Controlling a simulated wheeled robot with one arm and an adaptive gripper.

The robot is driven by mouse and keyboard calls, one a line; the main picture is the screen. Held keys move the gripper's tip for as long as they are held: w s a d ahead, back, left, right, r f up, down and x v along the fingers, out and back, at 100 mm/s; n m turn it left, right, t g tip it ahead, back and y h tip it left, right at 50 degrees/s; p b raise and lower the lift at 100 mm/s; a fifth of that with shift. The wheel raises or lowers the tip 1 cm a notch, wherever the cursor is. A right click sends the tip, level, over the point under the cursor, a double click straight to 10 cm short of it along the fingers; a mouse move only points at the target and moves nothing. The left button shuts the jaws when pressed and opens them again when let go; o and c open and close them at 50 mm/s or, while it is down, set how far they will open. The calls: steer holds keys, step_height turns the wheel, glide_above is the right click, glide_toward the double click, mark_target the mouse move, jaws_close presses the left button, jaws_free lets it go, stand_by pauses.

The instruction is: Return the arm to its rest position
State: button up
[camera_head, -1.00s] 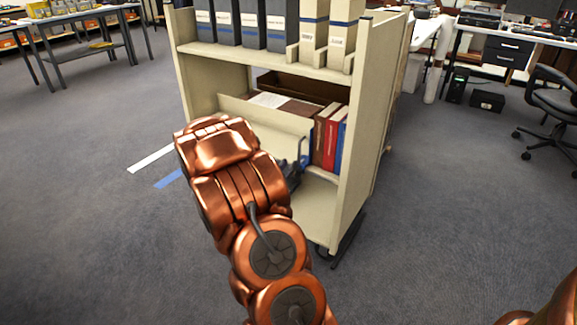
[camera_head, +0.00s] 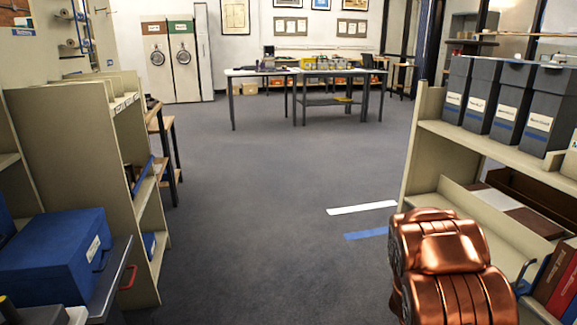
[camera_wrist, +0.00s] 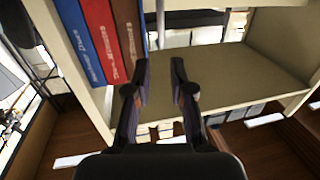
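My copper-coloured arm (camera_head: 445,265) reaches in from the bottom right of the head view, in front of the cream shelf cart (camera_head: 425,135). My gripper (camera_wrist: 160,75) shows in the wrist view with its two dark fingers apart and nothing between them. It is at the cart's lower shelf (camera_wrist: 225,75), beside a blue book (camera_wrist: 80,35), a red book (camera_wrist: 104,35) and a brown book (camera_wrist: 129,35). I cannot tell if a finger touches the books. In the head view the gripper is mostly hidden behind the arm.
Dark grey boxes (camera_head: 508,105) stand on the cart's upper shelf. At the left are another cream shelf unit (camera_head: 75,135) and a blue box (camera_head: 55,255). Tables (camera_head: 330,100) stand far back. The carpet (camera_head: 260,190) between is clear, with white (camera_head: 362,208) and blue (camera_head: 366,234) floor stripes.

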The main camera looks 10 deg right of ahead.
steer(key=w+a+r+n+t+y+p, duration=0.1)
steer(key=w+a+r+y+p, duration=0.35)
steer(key=a, duration=0.35)
steer(key=w+a+r+n+t+y+p, duration=0.2)
steer(key=w+a+r+y+p, duration=0.3)
steer(key=a, duration=0.3)
steer(key=s+a+r+n+g+y+p, duration=0.1)
steer(key=a+r+n+y+p, duration=0.25)
steer(key=a, duration=0.55)
steer(key=s+a+r+n+y+p, duration=0.1)
steer(key=a+r+y+p, duration=0.1)
steer(key=a+r+p, duration=0.55)
steer(key=s+a+r+n+g+y+p, duration=0.35)
steer(key=s+a+r+p, duration=0.45)
steer(key=s+a, duration=0.45)
steer(key=s+r+n+g+p, duration=0.2)
steer(key=s+r, duration=0.3)
steer(key=s, duration=0.3)
steer(key=s+r+n+g+h+p, duration=0.1)
steer(key=s+r+n+g+p, duration=0.1)
steer(key=s+r, duration=0.3)
steer(key=s, duration=0.3)
steer(key=shift+s+a+r+g+p, duration=0.15)
steer(key=shift+s+a+g+p, duration=0.05)
steer(key=shift+s+g+p, duration=0.15)
steer(key=shift+d, duration=0.1)
